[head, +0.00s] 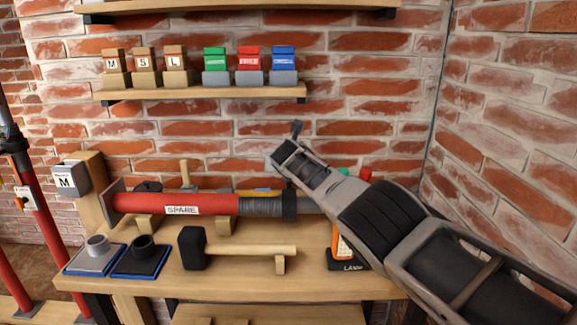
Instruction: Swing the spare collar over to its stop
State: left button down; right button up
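The spare (150,203) is a red tube marked SPARE, lying across wooden cradles on the bench. A grey ribbed section (262,206) follows at its right end, then a dark collar (289,206). A grey bar continues to the right, partly behind my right arm. I cannot make out a separate stop. My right gripper (287,148) is above the collar, in front of the brick wall. Its fingers are small and seen at an angle, so I cannot tell whether they are open or touch anything. My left gripper is not in view.
A mallet (193,249) lies in front of the spare. A lamp (347,255) stands partly behind my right arm. Two blue-edged trays (75,270) are at the bench's left. Another red tube (50,230) leans farther left. Shelves (200,93) hang above.

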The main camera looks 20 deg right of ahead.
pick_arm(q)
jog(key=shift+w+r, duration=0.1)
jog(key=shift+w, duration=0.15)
pick_arm(e)
jog(key=shift+s+f, duration=0.1)
jog(key=shift+f, duration=0.35)
jog(key=o, duration=1.3)
jog(key=shift+r, duration=0.2)
